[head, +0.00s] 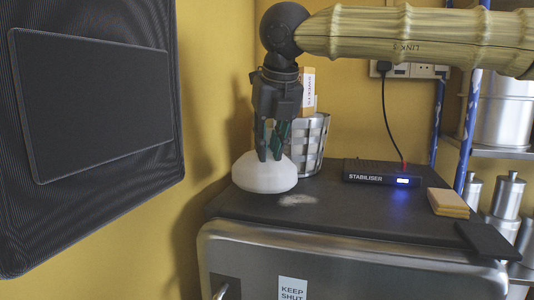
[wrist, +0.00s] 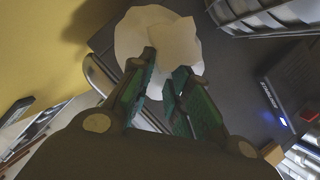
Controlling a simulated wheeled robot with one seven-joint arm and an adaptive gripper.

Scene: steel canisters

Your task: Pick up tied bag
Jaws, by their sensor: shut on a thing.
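The tied bag (head: 264,175) is a white, rounded, faceted bundle at the left end of the dark top of the steel cabinet. My gripper (head: 270,152) points down onto it from above, its fingers shut on the bag's upper part. In the wrist view, the bag (wrist: 128,35) shows as a pale round shape with a lighter flap on top, and my gripper's green-padded fingers (wrist: 160,80) close in on it. The fingers hide part of the bag's top. I cannot tell whether the bag's underside touches the cabinet top.
A woven metal basket (head: 312,145) stands close behind and right of the bag. A black stabiliser box (head: 382,173), a yellow sponge-like block (head: 447,203) and a dark flat pad (head: 487,240) lie farther right on the cabinet top (head: 340,212). A dark panel (head: 95,110) hangs at left.

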